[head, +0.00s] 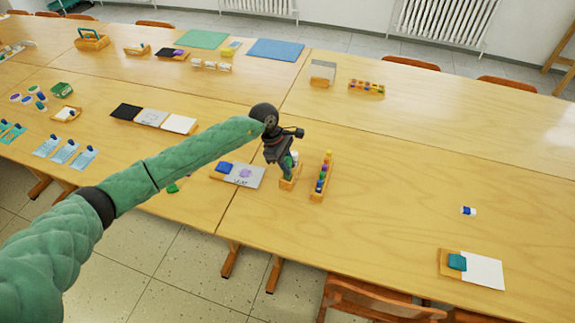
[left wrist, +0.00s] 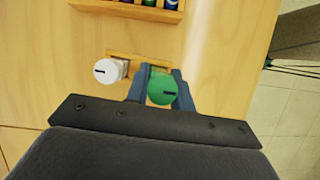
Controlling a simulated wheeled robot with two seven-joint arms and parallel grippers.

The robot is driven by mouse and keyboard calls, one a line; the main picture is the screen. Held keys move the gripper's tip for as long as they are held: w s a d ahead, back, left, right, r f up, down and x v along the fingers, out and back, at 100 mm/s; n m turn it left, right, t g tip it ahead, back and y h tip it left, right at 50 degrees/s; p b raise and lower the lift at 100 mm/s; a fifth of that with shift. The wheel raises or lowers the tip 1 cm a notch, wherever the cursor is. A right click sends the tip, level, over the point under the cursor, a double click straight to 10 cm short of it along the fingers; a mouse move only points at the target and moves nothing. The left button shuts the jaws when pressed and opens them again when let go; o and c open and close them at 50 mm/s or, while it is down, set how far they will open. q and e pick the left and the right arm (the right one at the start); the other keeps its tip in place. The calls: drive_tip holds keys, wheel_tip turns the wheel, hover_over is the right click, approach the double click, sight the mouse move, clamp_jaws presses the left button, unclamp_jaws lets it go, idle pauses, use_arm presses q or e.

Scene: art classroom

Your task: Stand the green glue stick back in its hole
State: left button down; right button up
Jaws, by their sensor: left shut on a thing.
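The green glue stick (left wrist: 161,90) is between the two blue-grey fingers of my left gripper (head: 287,170), which is shut on it. In the left wrist view, its round green end with a dark slot faces the camera. The small wooden holder (head: 289,184) is right below the gripper in the head view, and its edge shows in the left wrist view (left wrist: 122,55). A white glue stick (left wrist: 106,70) stands at the holder beside the green one. The lower end of the green stick and its hole are hidden, so I cannot tell whether it is inside. My right gripper is out of view.
A wooden rack of colourful paint bottles (head: 322,176) stands close to the right of the holder. The table (head: 400,180) is largely clear farther right.

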use_arm(q)
drive_tip(key=shift+b, duration=0.55)
idle(1.1)
drive_tip(key=shift+f+b, duration=1.4)
drive_tip(key=shift+b, duration=1.65)
idle(2.6)
idle(0.4)
drive_tip(key=c, duration=1.1)
unclamp_jaws()
